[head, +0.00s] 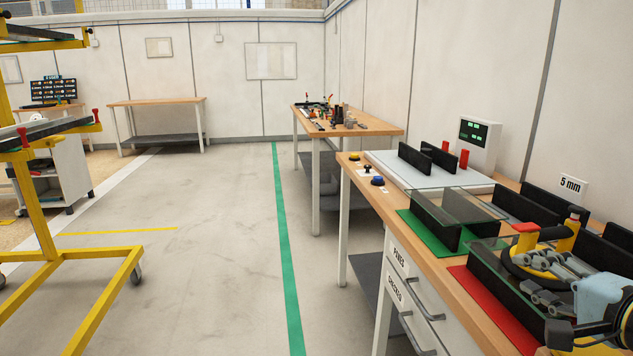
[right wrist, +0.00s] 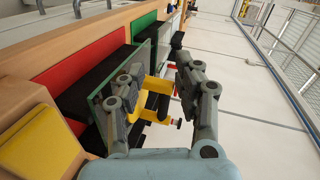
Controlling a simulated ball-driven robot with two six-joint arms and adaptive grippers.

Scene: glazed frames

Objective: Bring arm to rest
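My right gripper (head: 532,278) is at the lower right of the head view, over the bench. Its two grey fingers are spread apart in the right wrist view (right wrist: 158,88). A yellow tool with a handle (right wrist: 158,112) shows between and beyond the fingers. In the head view this yellow tool (head: 572,232) has a red cap and a dark knob, and it sits by a glass pane (head: 492,258) over the red mat (head: 490,308). Whether the fingers touch the tool cannot be told. My left gripper is not in view.
Black racks (head: 530,205) and a green mat (head: 428,232) with glass lie along the bench. A grey plate (head: 385,165) and a display box (head: 478,140) stand farther back. A yellow trolley (head: 105,290) stands left. The floor between is clear.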

